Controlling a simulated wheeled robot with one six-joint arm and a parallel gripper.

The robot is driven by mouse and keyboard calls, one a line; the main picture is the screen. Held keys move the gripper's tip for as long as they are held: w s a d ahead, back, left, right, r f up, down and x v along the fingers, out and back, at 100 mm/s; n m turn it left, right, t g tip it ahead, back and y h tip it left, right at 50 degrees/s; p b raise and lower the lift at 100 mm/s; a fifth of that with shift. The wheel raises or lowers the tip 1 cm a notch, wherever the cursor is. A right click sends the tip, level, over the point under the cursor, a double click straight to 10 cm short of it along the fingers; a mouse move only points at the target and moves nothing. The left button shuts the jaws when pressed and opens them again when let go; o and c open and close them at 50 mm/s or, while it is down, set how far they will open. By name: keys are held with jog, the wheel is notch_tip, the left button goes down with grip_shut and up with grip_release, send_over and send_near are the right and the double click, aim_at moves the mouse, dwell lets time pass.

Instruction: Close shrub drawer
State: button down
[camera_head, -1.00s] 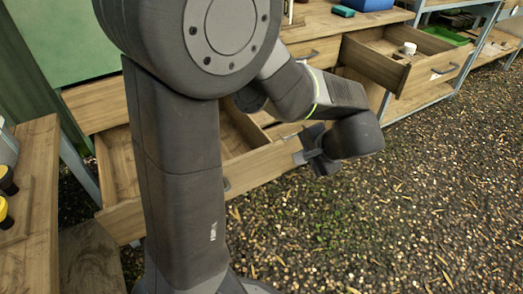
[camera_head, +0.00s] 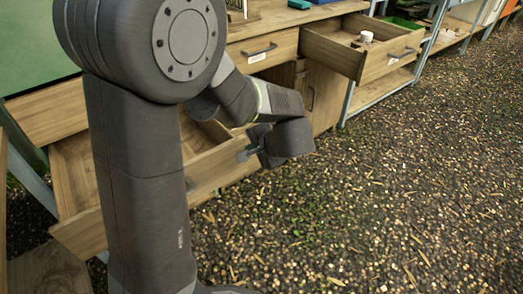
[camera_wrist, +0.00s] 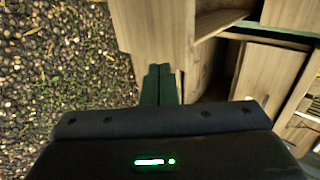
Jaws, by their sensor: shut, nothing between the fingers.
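A wide wooden drawer (camera_head: 222,167) stands pulled out low in the bench at the left, partly hidden behind my arm. A second wooden drawer (camera_head: 385,62) stands pulled out higher up at the right, with a dark handle and a small label. I cannot read which label says shrub. My gripper (camera_head: 246,153) is shut and empty at the right end of the lower drawer's front. In the wrist view its closed fingertips (camera_wrist: 160,72) overlap a wooden panel's end; I cannot tell whether they touch it.
A shut drawer (camera_head: 262,50) with a handle and label sits between the two open ones, above a cupboard door (camera_head: 312,95). A white cup-like object (camera_head: 366,37) is in the upper right drawer. Gravel floor (camera_head: 400,190) is free at the right.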

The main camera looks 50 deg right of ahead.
aim_at(240, 141)
jog(key=shift+w+d+r, duration=0.1)
jog(key=shift+w+d, duration=0.05)
jog(key=shift+w, duration=0.65)
jog(key=shift+w+d+r, duration=0.1)
jog(key=shift+w+d, duration=0.05)
jog(key=shift+w, duration=0.6)
jog(key=shift+w, duration=0.25)
jog(key=w+d+p, duration=0.2)
jog(key=w, duration=0.8)
jog(key=w+d+p, duration=0.2)
jog(key=w+d, duration=0.1)
jog(key=w, duration=0.7)
jog(key=w+d+p, duration=0.2)
jog(key=w, duration=0.8)
jog(key=shift+w+d, duration=0.25)
jog(key=shift+w, duration=0.15)
jog(key=shift+w+d+r, duration=0.1)
jog(key=shift+w, duration=0.1)
